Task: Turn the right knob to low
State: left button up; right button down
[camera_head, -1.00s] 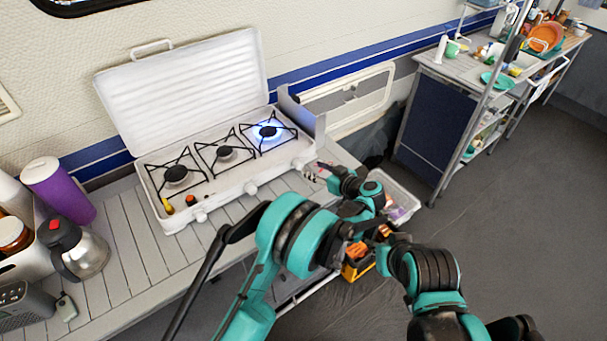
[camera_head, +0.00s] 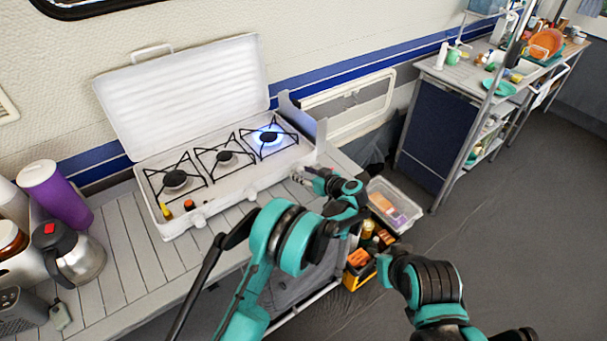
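The white camping stove (camera_head: 225,190) stands on the slatted counter with its lid up. The right burner (camera_head: 268,138) burns with a blue flame; the other burners show no flame. The left knob (camera_head: 199,220) and middle knob (camera_head: 252,190) show on the front face. The right knob is hidden behind my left gripper (camera_head: 299,176), whose fingertips are at the stove's front right corner. The fingers are too small to tell whether they are open, shut or touching the knob.
A purple tumbler (camera_head: 58,195) and a steel jug (camera_head: 72,254) stand on the counter (camera_head: 145,262) at the left. A clear bin (camera_head: 394,206) and a yellow crate (camera_head: 358,278) are below the counter's right end. A shelf unit (camera_head: 436,130) stands farther right.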

pick_arm(q)
grip_shut()
jog(key=shift+n, duration=0.3)
jog(key=shift+s+a+f+n+t+h+b, duration=0.1)
jog(key=shift+n+t+h+b, duration=0.5)
jog(key=shift+n+h+b, duration=0.45)
jog(key=n+t+h+b, duration=0.1)
jog(key=n, duration=0.2)
jog(key=shift+a, duration=0.1)
jog(key=n+t+h+b, duration=0.1)
jog(key=n+t+b, duration=0.1)
jog(key=n, duration=0.1)
jog(key=shift+s+f, duration=0.1)
jog(key=shift+f, duration=0.05)
jog(key=shift+n+t+b, duration=0.5)
jog(key=shift+n, duration=0.75)
jog(key=shift+h, duration=0.25)
